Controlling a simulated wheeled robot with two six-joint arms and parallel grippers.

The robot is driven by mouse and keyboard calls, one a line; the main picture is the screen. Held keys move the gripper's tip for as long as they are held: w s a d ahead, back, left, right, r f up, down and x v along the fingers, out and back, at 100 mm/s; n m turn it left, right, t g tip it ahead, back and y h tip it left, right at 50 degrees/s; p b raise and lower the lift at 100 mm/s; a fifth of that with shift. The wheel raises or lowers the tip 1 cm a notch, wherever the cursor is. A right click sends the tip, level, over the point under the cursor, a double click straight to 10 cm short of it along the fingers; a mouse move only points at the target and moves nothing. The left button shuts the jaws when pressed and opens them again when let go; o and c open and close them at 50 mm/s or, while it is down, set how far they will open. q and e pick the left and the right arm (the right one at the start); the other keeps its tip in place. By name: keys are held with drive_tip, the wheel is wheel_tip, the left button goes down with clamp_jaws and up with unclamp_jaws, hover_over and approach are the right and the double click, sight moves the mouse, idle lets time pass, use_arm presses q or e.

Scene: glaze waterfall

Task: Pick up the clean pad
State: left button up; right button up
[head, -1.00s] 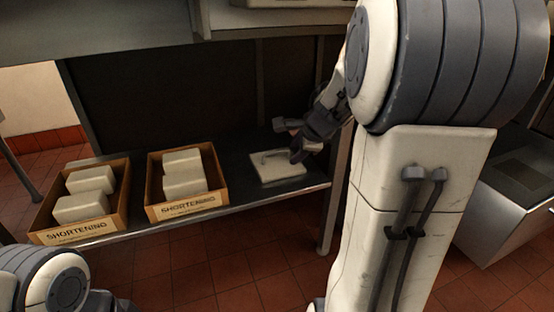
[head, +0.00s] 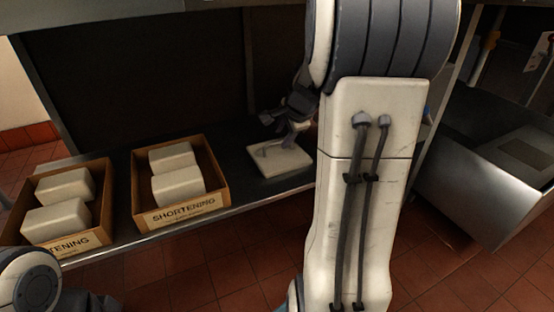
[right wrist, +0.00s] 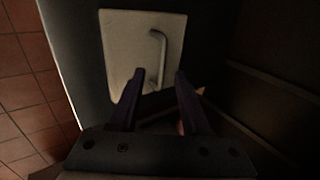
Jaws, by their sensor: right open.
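The clean pad is a pale square slab (head: 293,162) with a bent grey handle on top. It lies flat on the dark shelf, right of the boxes. My right gripper (head: 278,127) is just above and behind the pad in the head view. In the right wrist view, the pad (right wrist: 122,45) lies ahead of the open fingers (right wrist: 159,76), and its upright handle (right wrist: 160,50) lines up with the gap between them. Nothing is between the fingers; I cannot tell whether they touch the pad. My left gripper is not clearly in view; only part of that arm shows.
Two cardboard boxes marked shortening, the middle one (head: 181,214) and the left one (head: 90,240), hold pale blocks on the shelf (head: 238,172). A dark panel stands behind. A metal unit (head: 470,190) is at right, with red tile floor in front.

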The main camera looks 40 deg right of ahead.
sight(279, 142)
drive_tip(key=b+x, duration=0.2)
drive_tip(key=x, duration=0.1)
drive_tip(key=b+x, duration=0.1)
drive_tip(key=shift+w+d+f, duration=0.1)
drive_tip(key=shift+d+f, duration=0.1)
drive_tip(key=shift+d, duration=0.15)
drive_tip(key=shift+w+f+b, duration=0.15)
drive_tip(key=shift+w+b, duration=0.1)
drive_tip(key=shift+b, duration=0.05)
clamp_jaws()
idle(0.9)
